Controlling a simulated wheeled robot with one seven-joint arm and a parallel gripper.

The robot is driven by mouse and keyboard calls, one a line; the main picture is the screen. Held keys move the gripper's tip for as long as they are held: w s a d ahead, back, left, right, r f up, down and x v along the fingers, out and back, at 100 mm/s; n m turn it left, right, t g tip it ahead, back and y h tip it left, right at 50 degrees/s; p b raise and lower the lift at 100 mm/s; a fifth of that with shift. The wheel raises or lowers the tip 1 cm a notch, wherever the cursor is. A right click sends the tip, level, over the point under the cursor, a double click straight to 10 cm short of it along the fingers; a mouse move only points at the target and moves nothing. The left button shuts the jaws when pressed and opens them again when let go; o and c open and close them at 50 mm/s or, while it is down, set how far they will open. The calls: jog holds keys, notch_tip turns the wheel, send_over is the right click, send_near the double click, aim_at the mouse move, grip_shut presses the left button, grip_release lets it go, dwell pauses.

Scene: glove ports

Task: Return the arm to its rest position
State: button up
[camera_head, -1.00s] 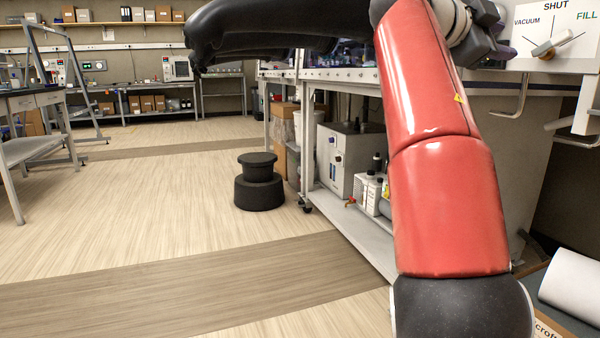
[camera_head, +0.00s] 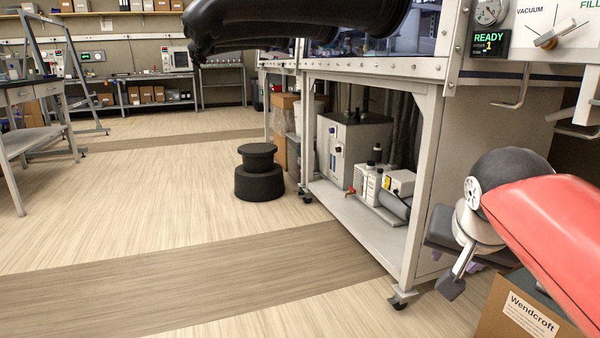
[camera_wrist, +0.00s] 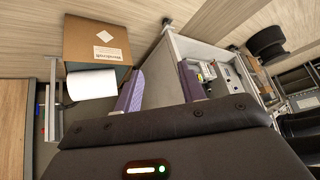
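My red arm (camera_head: 555,240) is folded low at the right edge of the head view, beside the bench's end leg. Its white and dark wrist parts (camera_head: 475,228) hang in front of the bench end, above a cardboard box. My gripper (camera_wrist: 160,72) shows in the wrist view as two purple fingers set well apart. It is open, with nothing between the fingers. In the head view the fingers are mostly hidden behind the wrist.
The cardboard box (camera_head: 515,315) labelled Wendcroft stands on the floor close below my arm; a white roll (camera_wrist: 92,82) shows beside it. The wheeled bench frame (camera_head: 420,200) is close left. Black gloves (camera_head: 290,22) stick out above. A black stool (camera_head: 259,175) stands on open floor.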

jog(key=s+a+f+n+g+y, duration=0.1)
jog(key=s+a+f+n, duration=0.3)
jog(key=f, duration=0.3)
jog(key=s+a+f+n+y, duration=0.1)
jog(key=s+a+f, duration=0.3)
jog(key=s+f, duration=0.3)
notch_tip(320, 180, up, 12)
jog(key=p, duration=1.3)
jog(key=shift+s+a+r+n, duration=0.2)
jog(key=shift+r+n, duration=0.05)
jog(key=shift+n, duration=0.15)
